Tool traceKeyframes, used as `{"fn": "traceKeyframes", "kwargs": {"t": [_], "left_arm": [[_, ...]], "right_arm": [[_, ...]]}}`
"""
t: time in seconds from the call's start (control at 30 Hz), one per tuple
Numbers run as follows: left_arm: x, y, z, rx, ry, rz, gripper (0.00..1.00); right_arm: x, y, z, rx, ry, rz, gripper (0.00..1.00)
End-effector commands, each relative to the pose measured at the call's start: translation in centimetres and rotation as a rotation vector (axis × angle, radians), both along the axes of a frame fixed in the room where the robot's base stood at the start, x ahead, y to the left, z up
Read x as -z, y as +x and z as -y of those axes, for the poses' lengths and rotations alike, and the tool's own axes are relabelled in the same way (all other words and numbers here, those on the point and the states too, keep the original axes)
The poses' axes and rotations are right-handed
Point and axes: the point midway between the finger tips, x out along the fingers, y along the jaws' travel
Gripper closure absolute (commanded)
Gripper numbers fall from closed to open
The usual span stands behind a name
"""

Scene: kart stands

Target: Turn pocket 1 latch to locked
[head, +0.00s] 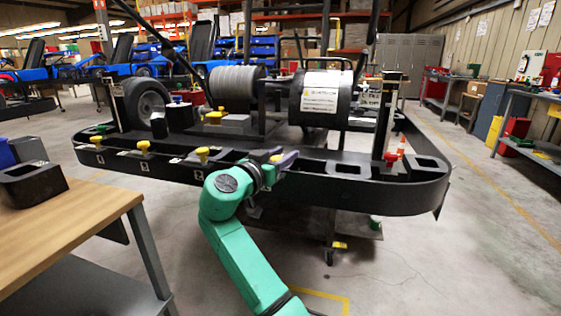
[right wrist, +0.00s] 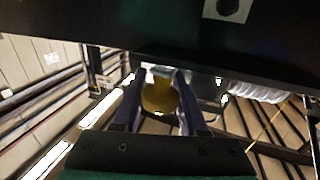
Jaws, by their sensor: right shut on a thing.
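My right arm reaches up from the bottom to the front rail of the black kart stand (head: 330,190). My right gripper (head: 280,159) is at that rail. In the right wrist view its two dark fingers (right wrist: 156,98) are shut on a yellow latch knob (right wrist: 157,94), one on each side. The top of this knob (head: 275,151) barely shows in the head view. Other yellow knobs stand along the rail to the left, at the middle (head: 203,152) and farther left (head: 143,146). My left gripper is not in view.
A wooden table (head: 70,215) with a black block (head: 33,184) stands at the left. A black drum (head: 320,97) and a tyre (head: 147,105) sit behind the rail. The floor at right is clear.

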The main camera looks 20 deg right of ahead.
Motion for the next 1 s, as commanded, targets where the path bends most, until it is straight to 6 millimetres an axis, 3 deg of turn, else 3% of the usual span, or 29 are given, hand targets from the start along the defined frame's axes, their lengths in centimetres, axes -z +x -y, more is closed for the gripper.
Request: {"fn": "traceKeyframes", "kwargs": {"t": [0.33,0.83,0.87,0.9,1.0], "left_arm": [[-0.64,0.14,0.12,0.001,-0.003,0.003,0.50],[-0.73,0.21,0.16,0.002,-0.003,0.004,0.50],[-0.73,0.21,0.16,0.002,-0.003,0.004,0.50],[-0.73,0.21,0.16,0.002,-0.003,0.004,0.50],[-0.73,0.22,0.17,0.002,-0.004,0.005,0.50]], "right_arm": [[-0.21,-0.27,0.25,0.130,-0.001,0.004,1.00],[-0.25,-0.31,0.33,0.147,0.000,0.004,1.00],[-0.25,-0.32,0.33,0.147,0.000,0.004,0.47],[-0.24,-0.32,0.33,0.147,0.000,0.004,0.31],[-0.18,-0.32,0.33,0.147,0.000,0.003,0.29]]}}
